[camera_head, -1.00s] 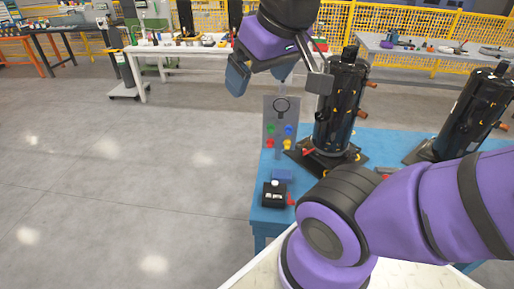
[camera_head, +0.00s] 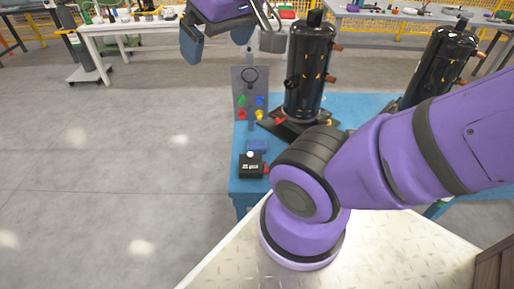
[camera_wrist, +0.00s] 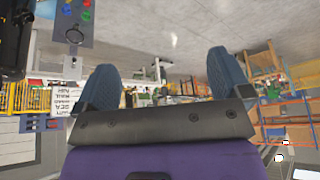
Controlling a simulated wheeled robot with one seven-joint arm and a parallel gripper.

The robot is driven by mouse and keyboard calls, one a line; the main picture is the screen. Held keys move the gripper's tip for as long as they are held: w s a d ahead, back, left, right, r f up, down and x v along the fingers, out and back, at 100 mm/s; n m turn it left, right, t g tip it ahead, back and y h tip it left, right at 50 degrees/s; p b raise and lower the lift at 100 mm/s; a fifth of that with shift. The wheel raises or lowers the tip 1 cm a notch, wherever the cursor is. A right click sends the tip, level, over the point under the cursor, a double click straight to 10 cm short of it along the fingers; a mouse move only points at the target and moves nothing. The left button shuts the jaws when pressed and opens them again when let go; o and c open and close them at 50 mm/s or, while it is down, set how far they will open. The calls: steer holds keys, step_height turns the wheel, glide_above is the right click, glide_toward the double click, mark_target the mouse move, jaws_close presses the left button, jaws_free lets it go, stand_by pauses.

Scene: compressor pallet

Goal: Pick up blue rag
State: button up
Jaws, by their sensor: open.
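A small folded blue piece (camera_head: 257,146), which looks like the blue rag, lies on the blue pallet table (camera_head: 240,185) behind a black box. A blue patch that may be the same rag shows at the top left of the wrist view (camera_wrist: 46,9). My gripper (camera_head: 217,38) is high at the top of the head view, up and left of the rag and well apart from it. In the wrist view its two blue fingers (camera_wrist: 165,75) are spread wide with nothing between them.
A black box (camera_head: 251,166) with a red part stands at the table's near left corner. A grey panel (camera_head: 250,88) with coloured knobs stands behind the rag. Black compressors (camera_head: 308,75) stand to the right. My arm crosses the right front. The floor at left is clear.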

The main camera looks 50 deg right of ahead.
steer(key=w+d+f+m+g+y, duration=0.1)
steer(key=w+d+f+m, duration=0.4)
steer(key=w, duration=0.4)
steer(key=w+d+f+m+g+y, duration=0.1)
steer(key=w+d+f+m, duration=0.4)
steer(key=w, duration=0.4)
steer(key=m+g+h, duration=0.2)
steer(key=m+g, duration=0.1)
steer(key=m, duration=1.4)
glide_above(259, 144)
step_height(259, 144, down, 38)
steer(key=shift+s+f, duration=0.2)
steer(key=shift+s, duration=0.05)
step_height(259, 144, down, 10)
steer(key=shift+w+f, duration=0.15)
steer(key=shift+f, duration=0.1)
